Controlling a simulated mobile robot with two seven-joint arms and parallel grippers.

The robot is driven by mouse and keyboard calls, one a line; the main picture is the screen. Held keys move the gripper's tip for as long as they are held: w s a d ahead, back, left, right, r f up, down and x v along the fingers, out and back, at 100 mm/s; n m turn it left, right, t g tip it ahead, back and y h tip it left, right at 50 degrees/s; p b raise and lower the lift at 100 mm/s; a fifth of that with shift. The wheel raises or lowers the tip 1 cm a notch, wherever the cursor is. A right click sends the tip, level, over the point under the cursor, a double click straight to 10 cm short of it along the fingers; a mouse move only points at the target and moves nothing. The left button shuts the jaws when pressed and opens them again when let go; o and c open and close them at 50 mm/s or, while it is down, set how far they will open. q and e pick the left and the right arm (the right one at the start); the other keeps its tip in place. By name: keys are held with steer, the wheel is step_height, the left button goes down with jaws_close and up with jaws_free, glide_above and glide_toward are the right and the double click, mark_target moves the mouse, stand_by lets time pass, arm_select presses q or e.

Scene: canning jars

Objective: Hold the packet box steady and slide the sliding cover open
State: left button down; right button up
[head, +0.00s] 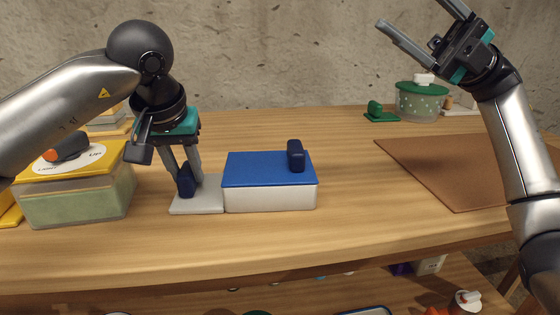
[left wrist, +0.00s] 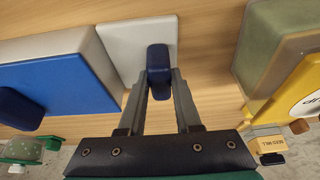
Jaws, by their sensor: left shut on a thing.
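The packet box (head: 270,199) is a white box on the table, with a blue sliding cover (head: 253,168) lying over its top. A dark blue knob (head: 296,155) stands near the cover's right end. A light grey plate (head: 208,203) extends from the box's left side and carries an upright dark blue grip (head: 186,181). My left gripper (head: 185,176) points down and is shut on this grip; the left wrist view shows the grip (left wrist: 158,60) between the fingers. My right gripper (head: 428,28) is raised at the upper right, fingers apart and empty, away from the box.
A green-filled container with a yellow lid (head: 75,185) stands close on the left. A brown mat (head: 460,165) lies on the right. A dotted green jar (head: 418,103) stands behind it. The table between box and mat is clear. A lower shelf holds other items.

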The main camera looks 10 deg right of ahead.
steer(key=s+a+f+h, duration=0.1)
steer(key=a+f+h, duration=0.2)
steer(key=a+h, duration=0.45)
steer(key=s+a+f+h, duration=0.1)
steer(key=a+f+h, duration=0.25)
steer(key=a, duration=0.65)
steer(key=m+t+h, duration=0.4)
steer(key=t+h, duration=0.3)
steer(key=h, duration=0.6)
glide_toward(297, 147)
steer(key=x, duration=1)
steer(key=shift+f, duration=0.1)
jaws_close()
